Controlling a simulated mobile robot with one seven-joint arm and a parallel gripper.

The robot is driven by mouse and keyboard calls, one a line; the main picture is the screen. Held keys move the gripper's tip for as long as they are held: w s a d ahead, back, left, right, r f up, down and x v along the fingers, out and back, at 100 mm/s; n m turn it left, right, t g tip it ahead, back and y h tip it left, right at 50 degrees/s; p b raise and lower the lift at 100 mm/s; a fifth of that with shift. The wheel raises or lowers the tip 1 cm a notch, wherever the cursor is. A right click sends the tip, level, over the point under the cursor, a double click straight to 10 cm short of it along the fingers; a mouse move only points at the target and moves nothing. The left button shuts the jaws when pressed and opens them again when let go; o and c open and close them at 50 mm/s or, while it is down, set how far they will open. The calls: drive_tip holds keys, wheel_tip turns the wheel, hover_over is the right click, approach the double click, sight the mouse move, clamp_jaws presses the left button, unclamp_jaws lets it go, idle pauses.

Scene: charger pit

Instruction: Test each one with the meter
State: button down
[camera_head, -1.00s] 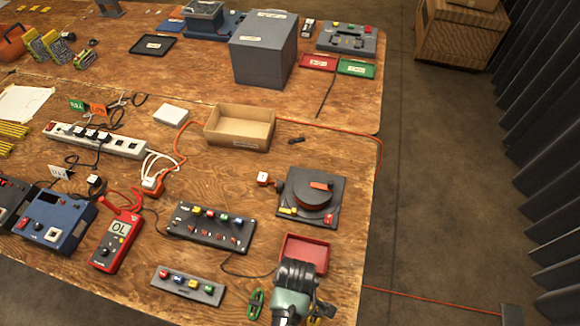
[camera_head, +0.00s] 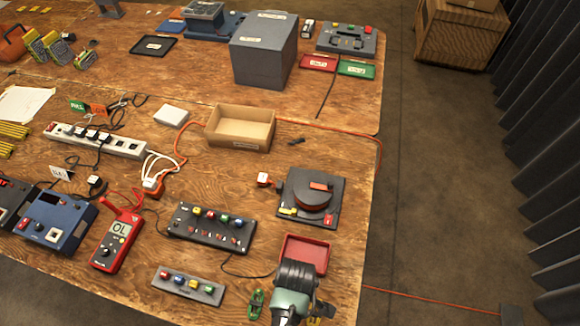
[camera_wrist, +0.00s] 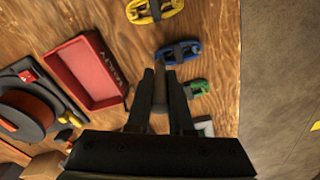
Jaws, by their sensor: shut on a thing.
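A red meter (camera_head: 118,238) lies at the front left of the bench, its screen reading "OL". My gripper (camera_wrist: 160,72) is at the front right, its two dark fingers around a narrow grey-brown thing (camera_wrist: 159,95) that I cannot identify. Beyond the fingertips, a blue cable bundle (camera_wrist: 176,54) with a dark band lies on the wood. A yellow bundle (camera_wrist: 155,11) lies at the top. A dark terminal box (camera_head: 210,230) and a grey strip with coloured terminals (camera_head: 188,286) are near the meter.
A red tray (camera_head: 304,252) stands just behind my gripper. A black plate with a round reel (camera_head: 312,198) is beyond it, and an open cardboard box (camera_head: 240,128) farther back. A white power strip (camera_head: 97,140) and cables cover the left. The bench's right edge is close.

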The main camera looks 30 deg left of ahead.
drive_tip(key=shift+f, duration=0.9)
idle(1.5)
drive_tip(key=c, duration=0.7)
unclamp_jaws()
drive_tip(key=o, duration=0.3)
wheel_tip(320, 180, up, 8)
drive_tip(key=p, duration=0.7)
drive_tip(key=shift+f, duration=0.25)
